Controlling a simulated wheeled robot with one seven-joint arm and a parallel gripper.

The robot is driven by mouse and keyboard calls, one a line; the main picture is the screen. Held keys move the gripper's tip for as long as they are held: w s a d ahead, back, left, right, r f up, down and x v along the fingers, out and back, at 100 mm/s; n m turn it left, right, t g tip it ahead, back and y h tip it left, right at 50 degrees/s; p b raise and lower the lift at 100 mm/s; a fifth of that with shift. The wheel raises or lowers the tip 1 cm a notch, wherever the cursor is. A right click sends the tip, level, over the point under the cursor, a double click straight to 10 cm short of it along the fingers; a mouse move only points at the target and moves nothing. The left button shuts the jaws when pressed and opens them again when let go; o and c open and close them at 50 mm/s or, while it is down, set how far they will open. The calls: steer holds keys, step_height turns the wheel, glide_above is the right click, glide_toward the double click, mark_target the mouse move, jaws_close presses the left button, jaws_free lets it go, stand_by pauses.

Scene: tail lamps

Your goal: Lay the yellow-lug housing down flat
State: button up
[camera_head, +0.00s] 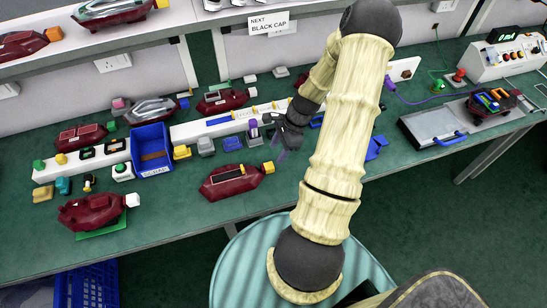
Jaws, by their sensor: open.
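A dark red housing (232,182) with a yellow lug (268,167) at its right end rests on the green bench, in front of the white rail. From this angle I cannot tell whether it lies fully flat or is tilted. My gripper (279,148) is open, just behind and above the yellow-lug end. It appears apart from the housing. My forearm hides part of the bench to the right.
A white-lug housing (95,212) lies at front left on a green mat. A blue bin (150,166) and small coloured parts line the white rail (190,132). A grey tray (430,124) and a control box (508,59) stand at right. Bench front by the yellow-lug housing is clear.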

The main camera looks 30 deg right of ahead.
steer(key=v, duration=0.4)
steer(key=shift+d+r, duration=0.1)
steer(key=shift+r, duration=0.15)
steer(key=s+a+r+n+h, duration=0.2)
steer(key=s+a+r+n, duration=0.1)
steer(key=a+r+n, duration=0.4)
steer(key=s+a+r+n+t+h, duration=0.1)
steer(key=s+a+r+n+h, duration=0.1)
steer(key=a+r+n, duration=0.6)
steer(key=s+a+n, duration=0.1)
steer(key=a+n, duration=0.4)
steer(key=n, duration=0.1)
steer(key=shift+a, duration=0.2)
